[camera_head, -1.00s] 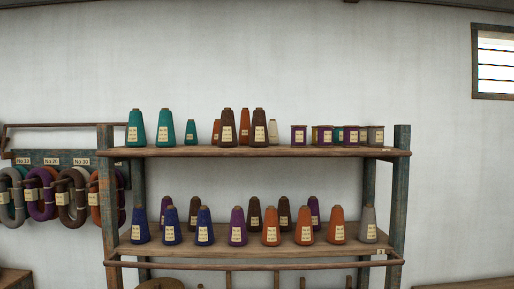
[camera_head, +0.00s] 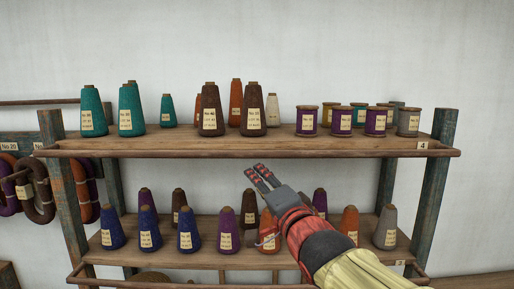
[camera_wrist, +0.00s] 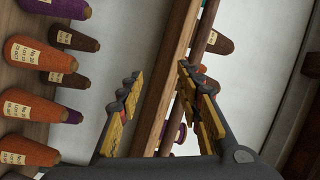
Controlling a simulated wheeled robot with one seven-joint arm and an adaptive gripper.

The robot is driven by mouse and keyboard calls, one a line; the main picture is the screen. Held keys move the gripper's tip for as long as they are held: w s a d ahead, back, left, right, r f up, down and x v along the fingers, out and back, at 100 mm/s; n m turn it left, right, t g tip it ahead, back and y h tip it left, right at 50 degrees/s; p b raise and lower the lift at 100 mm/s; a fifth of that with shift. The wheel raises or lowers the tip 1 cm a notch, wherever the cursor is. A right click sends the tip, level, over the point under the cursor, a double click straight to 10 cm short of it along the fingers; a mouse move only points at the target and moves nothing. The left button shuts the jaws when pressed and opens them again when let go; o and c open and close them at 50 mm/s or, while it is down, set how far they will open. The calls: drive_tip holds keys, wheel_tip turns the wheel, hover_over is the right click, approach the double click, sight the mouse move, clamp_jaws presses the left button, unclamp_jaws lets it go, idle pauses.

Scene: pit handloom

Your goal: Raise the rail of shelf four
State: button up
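The top shelf (camera_head: 300,147) carries the number 4 tag (camera_head: 422,146) at its right end. Its rail (camera_head: 150,154) is a thin brown wooden bar running level along the shelf's front edge, below the cones and spools. My gripper (camera_head: 258,172) is just below the middle of this rail, in front of the lower shelf. In the wrist view its two yellow fingers (camera_wrist: 158,72) are apart and empty. The rail (camera_wrist: 208,22) and the shelf's edge (camera_wrist: 180,45) run slantwise beyond the fingertips. I cannot tell whether the fingers touch the rail.
Teal, brown and orange cones (camera_head: 131,110) and several spools (camera_head: 376,121) stand on the top shelf. More cones (camera_head: 187,229) fill the lower shelf, some close to my arm. Worn posts (camera_head: 432,190) bound both sides. Yarn hanks (camera_head: 38,195) hang at left.

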sight(246, 157)
wheel_tip(246, 157, up, 4)
drive_tip(key=s+a+m+t+y, duration=0.1)
drive_tip(key=m, duration=0.2)
drive_tip(key=shift+x, duration=3.9)
drive_tip(key=shift+a+r, duration=0.1)
drive_tip(key=shift+c, duration=0.9)
clamp_jaws()
